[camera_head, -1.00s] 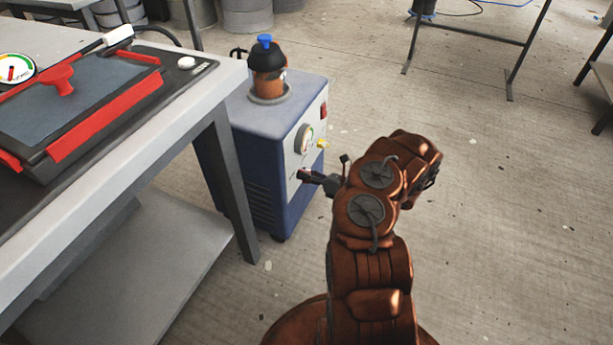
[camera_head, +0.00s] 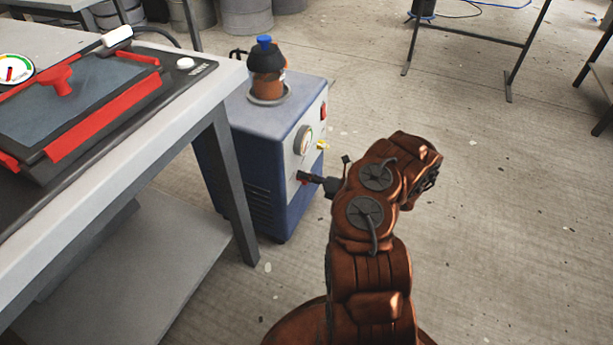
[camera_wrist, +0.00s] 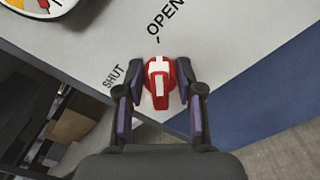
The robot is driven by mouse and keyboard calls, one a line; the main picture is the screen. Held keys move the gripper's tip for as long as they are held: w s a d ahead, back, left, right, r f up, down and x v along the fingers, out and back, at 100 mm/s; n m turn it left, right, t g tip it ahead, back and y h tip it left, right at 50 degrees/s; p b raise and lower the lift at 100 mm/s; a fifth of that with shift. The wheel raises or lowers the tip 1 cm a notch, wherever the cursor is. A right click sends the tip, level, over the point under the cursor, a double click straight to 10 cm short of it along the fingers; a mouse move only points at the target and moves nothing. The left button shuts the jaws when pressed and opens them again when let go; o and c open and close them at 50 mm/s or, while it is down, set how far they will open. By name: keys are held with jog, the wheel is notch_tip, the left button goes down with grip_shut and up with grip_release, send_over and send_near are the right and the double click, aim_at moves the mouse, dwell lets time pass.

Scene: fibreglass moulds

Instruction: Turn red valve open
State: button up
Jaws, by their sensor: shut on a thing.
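The red valve (camera_wrist: 159,91) sits on the pale front panel of the blue pump unit (camera_head: 262,150). In the wrist view it has a white stripe along its handle, with the printed words SHUT to its left and OPEN above it. In the head view my gripper (camera_head: 304,178) reaches the panel from the right and hides most of the valve.
A dial gauge (camera_head: 304,140), a brass fitting (camera_head: 321,145) and a red switch (camera_head: 323,111) are on the same panel. A workbench (camera_head: 200,110) with a red-framed mould (camera_head: 90,105) stands close at the left.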

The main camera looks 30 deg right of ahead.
jog(key=o, duration=1.1)
jog(key=v, duration=1.2)
jog(key=shift+f, duration=0.1)
